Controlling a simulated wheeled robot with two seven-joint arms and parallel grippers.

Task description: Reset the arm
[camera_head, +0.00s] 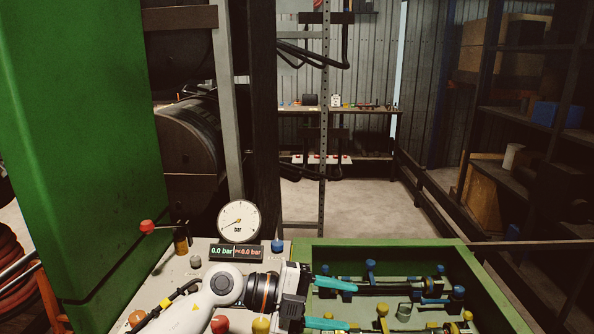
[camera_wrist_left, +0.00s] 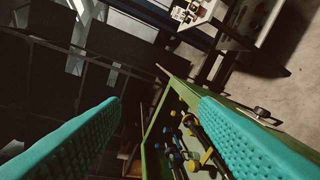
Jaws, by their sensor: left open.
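My left arm comes in from the bottom left over the grey control panel (camera_head: 172,277). My left gripper (camera_head: 352,306) is open, its two teal fingers pointing right over the left part of the green tray (camera_head: 375,243). Nothing shows between the fingers. In the left wrist view the open fingers (camera_wrist_left: 160,103) stand wide apart, with the tray's fittings beyond them. The tray holds dark hose pieces with blue and yellow fittings (camera_head: 458,292). My right gripper is not in view.
A round pressure gauge (camera_head: 238,221) stands above a display (camera_head: 237,252) reading 0.0 bar. A red-knobbed lever (camera_head: 147,226) sticks out at the left by a tall green machine body (camera_head: 75,140). Dark shelves (camera_head: 530,125) stand right. Open floor (camera_head: 340,205) lies behind the tray.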

